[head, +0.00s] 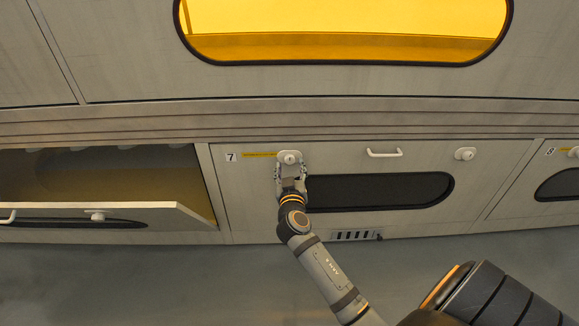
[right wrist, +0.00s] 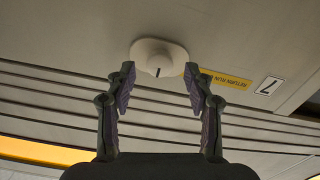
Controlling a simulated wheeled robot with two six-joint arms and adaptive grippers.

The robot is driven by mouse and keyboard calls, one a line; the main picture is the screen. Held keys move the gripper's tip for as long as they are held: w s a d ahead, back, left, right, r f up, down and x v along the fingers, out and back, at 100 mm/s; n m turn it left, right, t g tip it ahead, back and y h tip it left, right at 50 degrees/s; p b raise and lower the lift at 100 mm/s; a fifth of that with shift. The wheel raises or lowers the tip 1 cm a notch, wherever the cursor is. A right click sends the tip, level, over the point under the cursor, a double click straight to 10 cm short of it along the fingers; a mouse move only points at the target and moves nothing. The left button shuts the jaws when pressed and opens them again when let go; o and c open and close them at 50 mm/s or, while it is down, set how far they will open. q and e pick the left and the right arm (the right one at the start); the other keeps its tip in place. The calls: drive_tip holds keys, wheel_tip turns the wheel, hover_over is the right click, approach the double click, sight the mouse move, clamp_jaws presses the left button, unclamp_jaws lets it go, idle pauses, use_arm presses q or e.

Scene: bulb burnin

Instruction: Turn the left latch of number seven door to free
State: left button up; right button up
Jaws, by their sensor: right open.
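The number seven door (head: 240,205) is a pale panel marked by a 7 label (head: 231,156). Its left latch (head: 289,157) is a white knob on an oval plate near the top left of the door. The right wrist view shows the latch (right wrist: 158,58) with a dark line on its face. My right gripper (head: 290,172) is just below the latch in the head view. In the right wrist view its open fingers (right wrist: 158,85) stand on either side of the latch's near edge, with nothing between them. The right latch (head: 465,154) is at the door's upper right. My left gripper is not in view.
A white handle (head: 384,153) sits between the latches, above a dark window (head: 390,190). A yellow strip (head: 259,155) lies beside the left latch. An open tilted door (head: 150,215) is at the left. The number eight door (head: 530,200) is at the right.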

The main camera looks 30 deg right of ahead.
drive_tip(key=shift+x, duration=0.95)
clamp_jaws()
